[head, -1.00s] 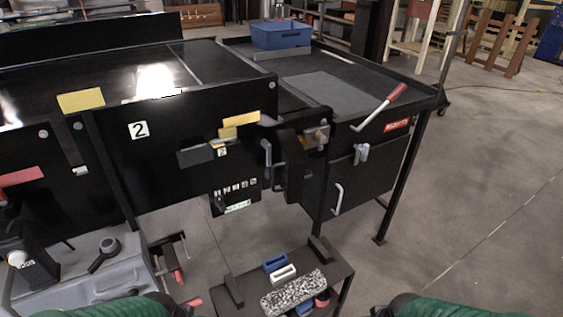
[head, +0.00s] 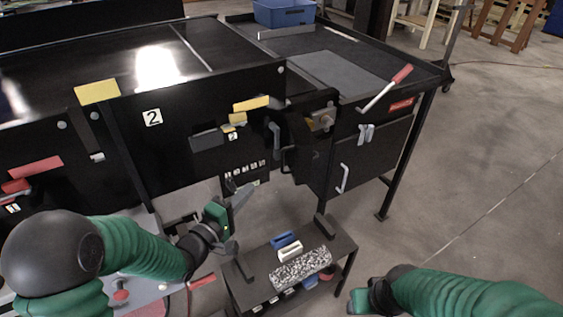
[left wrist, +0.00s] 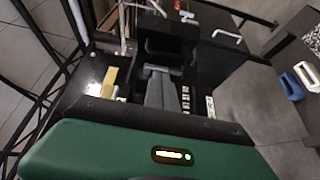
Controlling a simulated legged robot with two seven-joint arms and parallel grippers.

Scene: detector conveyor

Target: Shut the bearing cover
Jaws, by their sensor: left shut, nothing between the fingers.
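The bearing housing (head: 322,118) is a black box at the right end of the panel marked 2, with a metal fitting showing inside. A dark flap that looks like the bearing cover (head: 299,140) stands out on its left side, apparently open. Its exact angle is hard to tell. My left gripper (head: 240,193) is shut and empty, below and left of the cover, apart from it. Its grey fingers also show in the left wrist view (left wrist: 160,88), pointing towards dark parts. My right gripper (head: 360,300) is low at the right, and its fingers are unclear.
A low black cart (head: 335,245) with blue, white and speckled blocks stands below the housing. A red-handled lever (head: 385,90) and a door with a handle (head: 343,178) are to the right. A blue bin (head: 285,12) sits behind. The floor at right is clear.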

